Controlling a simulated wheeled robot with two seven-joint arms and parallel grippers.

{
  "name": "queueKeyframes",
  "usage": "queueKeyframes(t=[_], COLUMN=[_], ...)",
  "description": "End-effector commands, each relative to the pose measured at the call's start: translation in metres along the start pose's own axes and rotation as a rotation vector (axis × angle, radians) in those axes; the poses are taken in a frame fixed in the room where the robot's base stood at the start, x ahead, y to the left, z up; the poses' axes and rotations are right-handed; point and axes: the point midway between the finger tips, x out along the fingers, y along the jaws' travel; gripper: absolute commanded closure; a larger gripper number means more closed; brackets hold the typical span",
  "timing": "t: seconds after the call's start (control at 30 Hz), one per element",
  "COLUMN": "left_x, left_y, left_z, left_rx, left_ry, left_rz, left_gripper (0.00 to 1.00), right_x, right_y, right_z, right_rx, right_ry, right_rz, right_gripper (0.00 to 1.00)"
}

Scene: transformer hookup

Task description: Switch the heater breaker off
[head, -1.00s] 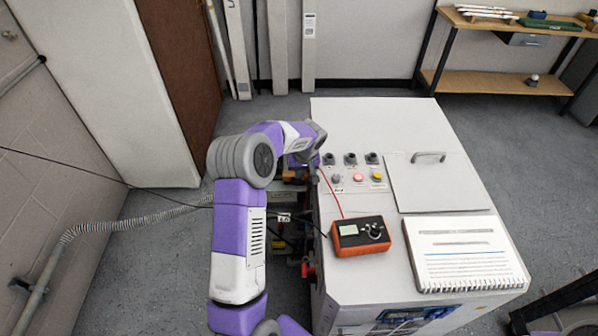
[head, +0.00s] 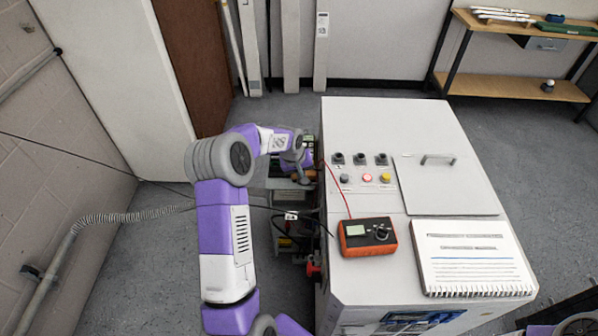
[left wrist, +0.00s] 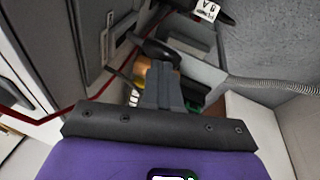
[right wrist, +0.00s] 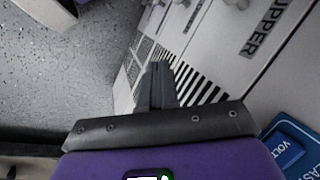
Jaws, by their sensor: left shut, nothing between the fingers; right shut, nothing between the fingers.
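I cannot pick out the heater breaker for certain in any view. My left arm reaches down beside the left face of the white cabinet (head: 345,285), where several small devices sit, partly hidden by the arm. In the left wrist view my left gripper (left wrist: 163,72) is shut and empty. Its tips are just below a black rounded part (left wrist: 156,48), with an orange-brown part (left wrist: 139,72) beside them; I cannot tell whether they touch. In the right wrist view my right gripper (right wrist: 160,72) is shut and empty, in front of a pale panel (right wrist: 215,45) with black stripes and lettering.
An orange meter (head: 367,237) with a red lead and a spiral notebook (head: 473,262) lie on the cabinet top, near several knobs and buttons. A white tag (left wrist: 207,10) hangs by the devices. A corrugated conduit (head: 130,217) runs left. A shelf bench (head: 515,85) stands at the back right.

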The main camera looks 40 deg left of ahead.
Motion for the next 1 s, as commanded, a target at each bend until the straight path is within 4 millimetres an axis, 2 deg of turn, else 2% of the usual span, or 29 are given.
queueKeyframes(t=[0.3,0.6,1.0], left_x=[0.023,0.037,0.044], left_y=[-0.018,-0.026,-0.027], left_z=[0.002,0.004,0.006], left_rx=[-0.066,-0.106,-0.1], left_ry=[-0.041,-0.068,-0.068], left_rz=[0.284,0.491,0.49], left_gripper=[1.0,1.0,1.0], right_x=[0.013,0.028,0.033], right_y=[0.005,0.011,0.013], right_z=[-0.001,-0.001,-0.001], right_rx=[0.0,0.0,0.0], right_ry=[0.0,0.0,0.0], right_rz=[0.0,0.0,0.0], right_gripper=[1.0,1.0,1.0])
